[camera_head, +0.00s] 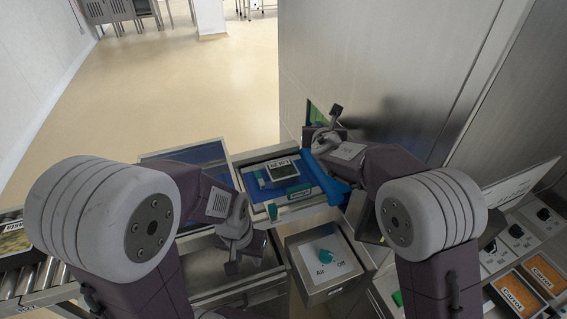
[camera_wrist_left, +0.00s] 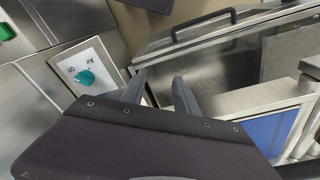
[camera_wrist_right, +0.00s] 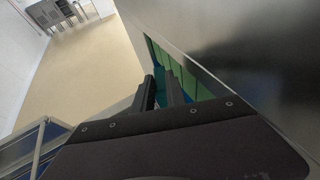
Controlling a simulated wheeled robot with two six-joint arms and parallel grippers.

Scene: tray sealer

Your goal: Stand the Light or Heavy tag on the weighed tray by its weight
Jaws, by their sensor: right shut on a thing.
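A blue tray (camera_head: 262,190) stands on the station in the middle of the head view. A small display (camera_head: 283,170) shows over it; its text is too small to read surely. My right gripper (camera_head: 322,132) is beyond the tray, beside the steel cabinet wall. In the right wrist view, the right gripper (camera_wrist_right: 158,86) is shut on a small teal piece (camera_wrist_right: 160,80), mostly hidden by the fingers; any word on it cannot be read. My left gripper (camera_head: 241,245) is open and empty, before the tray. Its spread fingers show in the left wrist view (camera_wrist_left: 159,84).
A green-lined opening (camera_wrist_right: 195,85) is in the cabinet wall by my right gripper. A switch box with a teal knob (camera_head: 325,256) stands in front. A blue roll-like thing (camera_head: 332,183) lies right of the tray. A roller conveyor (camera_head: 38,280) is at left.

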